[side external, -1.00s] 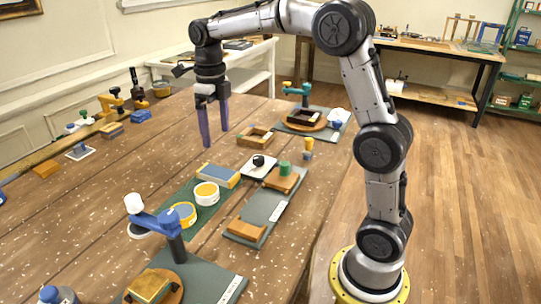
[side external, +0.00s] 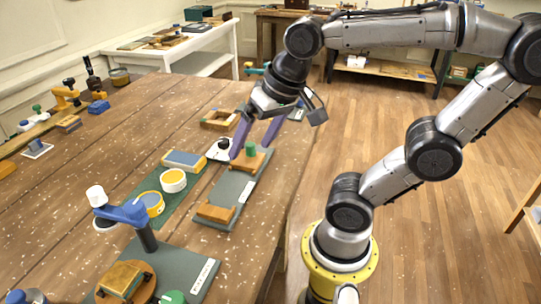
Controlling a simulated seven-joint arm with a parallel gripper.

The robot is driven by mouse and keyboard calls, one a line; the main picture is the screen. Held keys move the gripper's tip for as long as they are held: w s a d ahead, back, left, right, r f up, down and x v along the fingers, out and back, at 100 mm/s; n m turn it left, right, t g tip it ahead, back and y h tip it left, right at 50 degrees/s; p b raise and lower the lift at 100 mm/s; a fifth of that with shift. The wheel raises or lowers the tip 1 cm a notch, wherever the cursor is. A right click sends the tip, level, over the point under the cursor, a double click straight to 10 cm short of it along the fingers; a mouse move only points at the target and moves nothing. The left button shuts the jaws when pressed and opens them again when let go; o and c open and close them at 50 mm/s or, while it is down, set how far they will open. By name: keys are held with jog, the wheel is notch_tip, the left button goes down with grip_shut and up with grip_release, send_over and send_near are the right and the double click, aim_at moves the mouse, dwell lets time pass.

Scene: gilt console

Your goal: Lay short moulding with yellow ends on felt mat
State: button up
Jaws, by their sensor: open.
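My gripper (side external: 251,151) is open, its two purple fingers pointing down on either side of a green knob (side external: 250,148). The knob stands on a wooden block (side external: 247,163) at the far end of a grey board; I cannot tell whether the fingers touch it. A dark green mat (side external: 143,193), perhaps the felt mat, lies left of the board. A flat blue-grey block with yellow edges (side external: 185,161) lies at the mat's far end. I cannot pick out the short moulding with yellow ends for certain.
The grey board (side external: 224,191) also bears a wooden block (side external: 216,212) at its near end. A blue-armed stand (side external: 140,222) rises in front. A wooden frame (side external: 219,119) lies behind.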

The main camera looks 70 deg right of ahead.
jog(key=s+n, duration=0.1)
jog(key=n, duration=0.1)
jog(key=s+f+n, duration=0.1)
jog(key=n, duration=0.1)
jog(key=s+f+n, duration=0.1)
jog(key=shift+s+a+f+n+t, duration=0.25)
jog(key=shift+s+n+t, duration=0.05)
jog(key=shift+n+t, duration=0.1)
dwell(0.8)
